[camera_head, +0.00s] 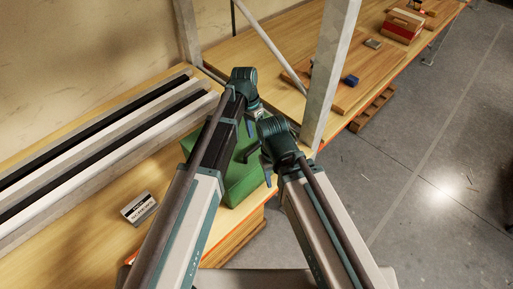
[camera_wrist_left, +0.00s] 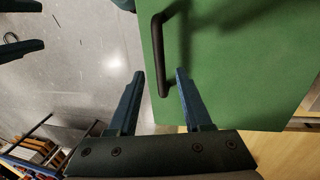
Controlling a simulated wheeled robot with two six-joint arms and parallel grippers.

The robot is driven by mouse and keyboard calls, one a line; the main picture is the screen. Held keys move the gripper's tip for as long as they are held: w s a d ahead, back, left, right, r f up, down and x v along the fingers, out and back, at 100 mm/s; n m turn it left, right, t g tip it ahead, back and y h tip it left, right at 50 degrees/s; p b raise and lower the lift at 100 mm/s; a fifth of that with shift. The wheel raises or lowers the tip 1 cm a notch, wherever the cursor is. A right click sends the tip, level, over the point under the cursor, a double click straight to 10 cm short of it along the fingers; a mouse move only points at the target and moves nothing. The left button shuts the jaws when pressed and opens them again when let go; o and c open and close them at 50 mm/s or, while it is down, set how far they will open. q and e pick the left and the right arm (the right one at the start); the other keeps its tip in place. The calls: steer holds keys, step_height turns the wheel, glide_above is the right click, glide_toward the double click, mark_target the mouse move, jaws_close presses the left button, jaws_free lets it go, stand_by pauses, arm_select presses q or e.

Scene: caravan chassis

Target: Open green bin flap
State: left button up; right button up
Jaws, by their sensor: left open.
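The green bin (camera_head: 240,184) stands on the wooden bench, partly hidden behind my arms in the head view. In the left wrist view its green flap (camera_wrist_left: 240,60) fills the upper right, with a black bar handle (camera_wrist_left: 158,50) near its left edge. My left gripper (camera_wrist_left: 160,72) is open, and the handle's lower end shows between its fingertips. I cannot tell whether they touch. My right gripper (camera_wrist_left: 22,27) shows at the upper left of the left wrist view, its two dark fingers apart. The head view does not show clearly whether the flap is raised.
A small labelled box (camera_head: 139,208) lies on the bench left of my left arm. Long metal profiles (camera_head: 100,140) lie along the wall. A whitish upright post (camera_head: 328,75) stands close behind the bin. Grey floor (camera_head: 430,190) is open at the right.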

mark_target(257, 145)
arm_select(q)
steer(key=f, duration=0.1)
steer(key=f+b, duration=0.2)
steer(key=shift+s+d+f, duration=0.2)
steer(key=shift+d, duration=0.05)
arm_select(e)
step_height(257, 145, down, 3)
steer(key=shift+f, duration=0.2)
arm_select(q)
jaws_close()
steer(key=shift+r, duration=0.1)
arm_select(e)
steer(key=shift+r, duration=0.1)
stand_by(0.7)
